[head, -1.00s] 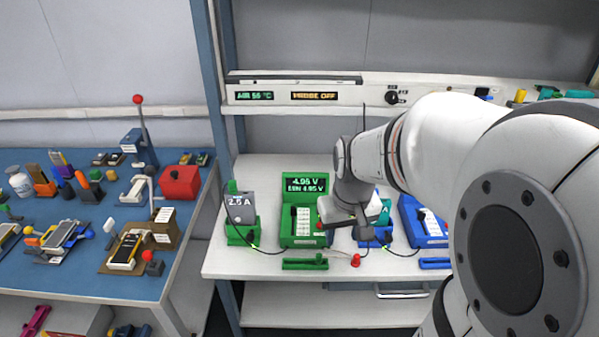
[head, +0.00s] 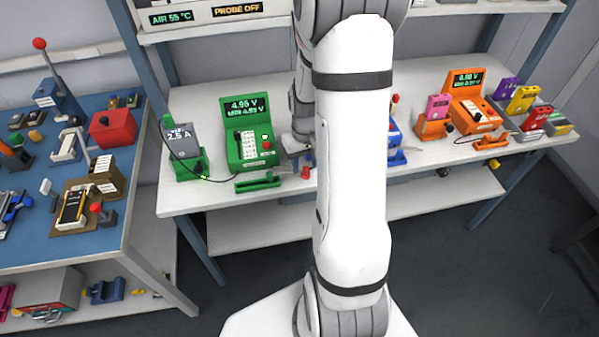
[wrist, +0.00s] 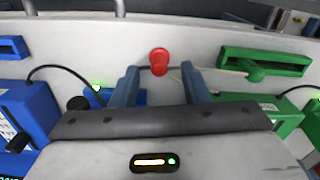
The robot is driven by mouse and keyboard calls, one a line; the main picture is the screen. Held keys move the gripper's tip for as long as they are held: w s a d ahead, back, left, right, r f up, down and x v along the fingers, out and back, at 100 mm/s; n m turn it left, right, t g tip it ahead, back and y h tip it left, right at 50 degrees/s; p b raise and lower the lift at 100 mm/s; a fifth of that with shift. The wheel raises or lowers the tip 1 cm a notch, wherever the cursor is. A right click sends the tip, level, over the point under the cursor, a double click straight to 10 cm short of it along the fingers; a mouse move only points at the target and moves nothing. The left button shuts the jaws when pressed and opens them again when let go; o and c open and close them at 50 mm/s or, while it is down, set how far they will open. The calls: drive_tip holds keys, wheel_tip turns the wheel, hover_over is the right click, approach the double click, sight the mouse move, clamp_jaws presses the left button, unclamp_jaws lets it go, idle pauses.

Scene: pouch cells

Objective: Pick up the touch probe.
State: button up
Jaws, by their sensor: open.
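A small red knob-topped piece (wrist: 159,61), which looks like the touch probe, stands near the bench's front edge in the wrist view. A thin pale cord shows beside it. It also shows in the head view (head: 305,173), just left of my arm. My gripper (wrist: 162,76) is open, with its two blue-grey fingers on either side of the red piece in the picture. No grip on it shows, and I cannot tell the height gap. In the head view my arm hides most of the gripper.
A green tester (head: 262,155) and green slotted tray (head: 257,183) stand left of the probe. A blue unit (wrist: 28,112) and blue slotted tray (wrist: 12,48) flank the other side. An orange tester (head: 474,118) stands farther right. The bench front (wrist: 90,32) is bare around the probe.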

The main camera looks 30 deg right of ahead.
drive_tip(key=shift+f, duration=0.8)
drive_tip(key=shift+c, duration=0.2)
clamp_jaws()
